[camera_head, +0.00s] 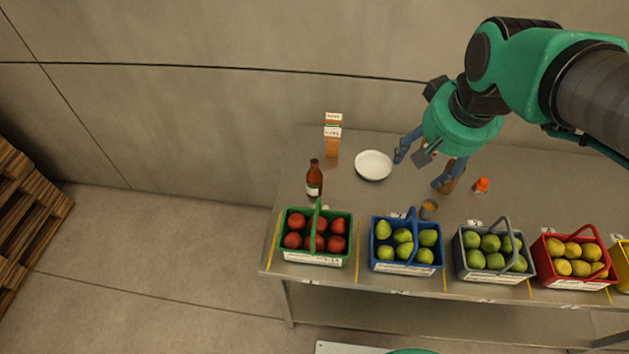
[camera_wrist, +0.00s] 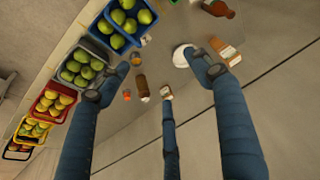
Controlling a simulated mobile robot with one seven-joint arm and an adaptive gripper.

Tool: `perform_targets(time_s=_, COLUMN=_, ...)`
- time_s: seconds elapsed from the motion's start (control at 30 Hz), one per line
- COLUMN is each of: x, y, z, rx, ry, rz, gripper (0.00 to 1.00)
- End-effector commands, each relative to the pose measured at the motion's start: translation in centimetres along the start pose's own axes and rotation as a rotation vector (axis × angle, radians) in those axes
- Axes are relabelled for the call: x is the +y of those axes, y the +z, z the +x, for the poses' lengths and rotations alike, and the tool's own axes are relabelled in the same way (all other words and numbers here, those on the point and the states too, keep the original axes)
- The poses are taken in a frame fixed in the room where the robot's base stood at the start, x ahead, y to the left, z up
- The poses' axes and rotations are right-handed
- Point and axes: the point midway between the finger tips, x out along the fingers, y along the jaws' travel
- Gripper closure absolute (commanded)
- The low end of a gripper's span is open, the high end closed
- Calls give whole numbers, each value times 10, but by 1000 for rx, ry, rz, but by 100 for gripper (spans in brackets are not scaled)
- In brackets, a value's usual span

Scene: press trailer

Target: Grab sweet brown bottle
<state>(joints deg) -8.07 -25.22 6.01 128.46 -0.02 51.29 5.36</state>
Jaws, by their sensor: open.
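A brown bottle (camera_head: 314,182) with a pale label stands behind the green basket, left on the table; it shows at the top of the wrist view (camera_wrist: 219,8). A second brown bottle-like item (camera_wrist: 141,87) lies in view between the finger tips in the wrist view. In the head view it is partly hidden behind my gripper (camera_head: 420,167). Which one is sweet I cannot read. My gripper is open and empty, its blue fingers spread above the table, right of the white plate. It also shows in the wrist view (camera_wrist: 163,82).
Fruit baskets in green (camera_head: 348,250), blue (camera_head: 374,262), grey (camera_head: 460,265) and red (camera_head: 545,272) line the front edge. A white plate (camera_head: 373,165), an orange carton (camera_head: 332,140), a tin (camera_head: 428,208) and an orange-capped item (camera_head: 482,185) stand behind. A wall bounds the back.

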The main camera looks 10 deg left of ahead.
Motion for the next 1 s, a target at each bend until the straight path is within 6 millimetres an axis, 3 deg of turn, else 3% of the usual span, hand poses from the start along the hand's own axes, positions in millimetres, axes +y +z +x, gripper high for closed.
perform_targets(time_s=0.2, x=-32, y=-41, z=34, rx=-66, ry=-10, rz=-18, gripper=35)
perform_targets(time_s=0.5, x=-82, y=-86, z=92, rx=-150, ry=-15, rz=-43, gripper=35)
perform_targets(time_s=0.8, x=-139, y=-115, z=163, rx=-233, ry=-9, rz=-68, gripper=35)
perform_targets(time_s=1.0, x=-179, y=-122, z=216, rx=-285, ry=0, rz=-86, gripper=35)
